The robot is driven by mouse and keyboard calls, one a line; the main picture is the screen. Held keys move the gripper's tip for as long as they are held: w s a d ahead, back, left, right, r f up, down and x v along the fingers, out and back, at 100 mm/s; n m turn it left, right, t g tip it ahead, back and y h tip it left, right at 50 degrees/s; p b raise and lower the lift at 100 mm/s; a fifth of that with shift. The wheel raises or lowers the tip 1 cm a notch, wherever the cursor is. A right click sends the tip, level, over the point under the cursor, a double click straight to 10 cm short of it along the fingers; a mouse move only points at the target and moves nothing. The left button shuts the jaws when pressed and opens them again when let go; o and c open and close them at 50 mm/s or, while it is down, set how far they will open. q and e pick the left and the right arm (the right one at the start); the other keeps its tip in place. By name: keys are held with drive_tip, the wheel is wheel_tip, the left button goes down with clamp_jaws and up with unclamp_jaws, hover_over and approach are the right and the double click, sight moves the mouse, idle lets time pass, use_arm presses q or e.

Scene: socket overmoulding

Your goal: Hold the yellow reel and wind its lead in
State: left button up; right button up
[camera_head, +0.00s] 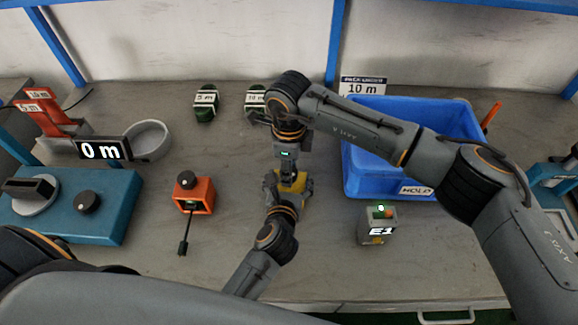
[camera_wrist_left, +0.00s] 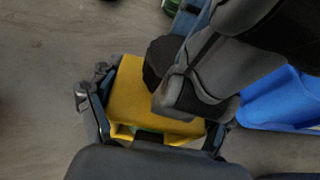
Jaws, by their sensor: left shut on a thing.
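The yellow reel (camera_head: 296,181) is at the middle of the bench, largely covered by my two grippers. My left gripper (camera_head: 287,187) is shut on it from the near side. In the left wrist view, the reel (camera_wrist_left: 135,93) sits between the left gripper's fingers (camera_wrist_left: 152,108). My right gripper (camera_head: 287,172) reaches down over the reel from above, and in the left wrist view it (camera_wrist_left: 185,95) covers part of the reel's top, by a dark rounded part. Its fingertips are hidden, so I cannot tell whether it grips anything. The reel's lead is not visible.
An orange reel (camera_head: 201,196) with a short lead (camera_head: 183,241) stands left. Green reels (camera_head: 205,105) (camera_head: 254,101) stand behind. A blue bin (camera_head: 365,184) marked HOLD and an E1 box (camera_head: 379,229) stand right. A teal machine (camera_head: 110,215) and a "0 m" display (camera_head: 103,150) are left.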

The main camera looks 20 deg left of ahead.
use_arm(q)
drive_tip(key=shift+a+f, duration=0.15)
use_arm(e)
drive_tip(key=shift+s, duration=0.15)
drive_tip(key=o, duration=0.9)
drive_tip(key=shift+c, duration=0.2)
drive_tip(key=shift+r, duration=0.3)
wheel_tip(320, 180, up, 11)
drive_tip(key=shift+r, duration=0.2)
